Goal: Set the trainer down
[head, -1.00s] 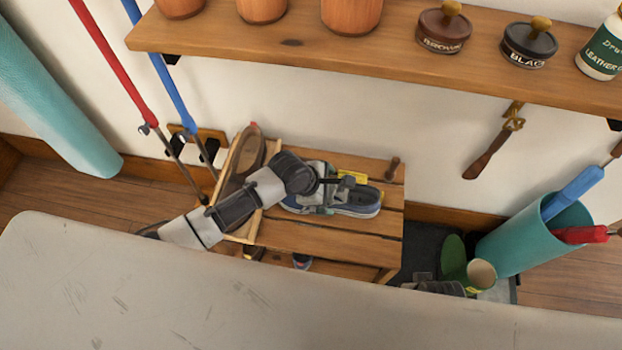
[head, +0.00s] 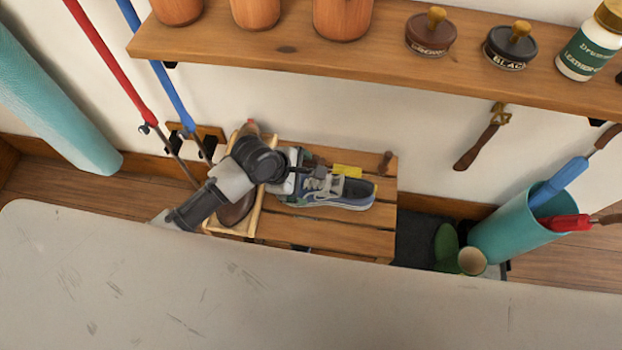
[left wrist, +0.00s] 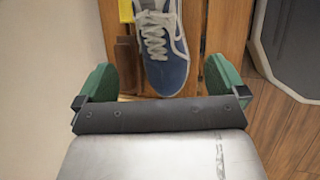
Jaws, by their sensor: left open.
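The blue-grey trainer (head: 345,191) with pale laces lies on the slatted wooden bench (head: 330,238), sole down as far as I can see. My left gripper (head: 308,184) is over the trainer's left end in the head view and hides part of it. In the left wrist view the trainer's blue toe (left wrist: 165,74) is between the two green fingers of my left gripper (left wrist: 160,80). The fingers are spread, with a gap on each side of the toe. My right gripper is not in view.
A wooden tray (head: 256,217) with a brown shoe (head: 236,212) sits left on the bench. A yellow item (head: 346,171) and a brown peg (head: 386,162) are behind the trainer. A shelf (head: 330,52) hangs above. A teal bin (head: 510,232) stands right.

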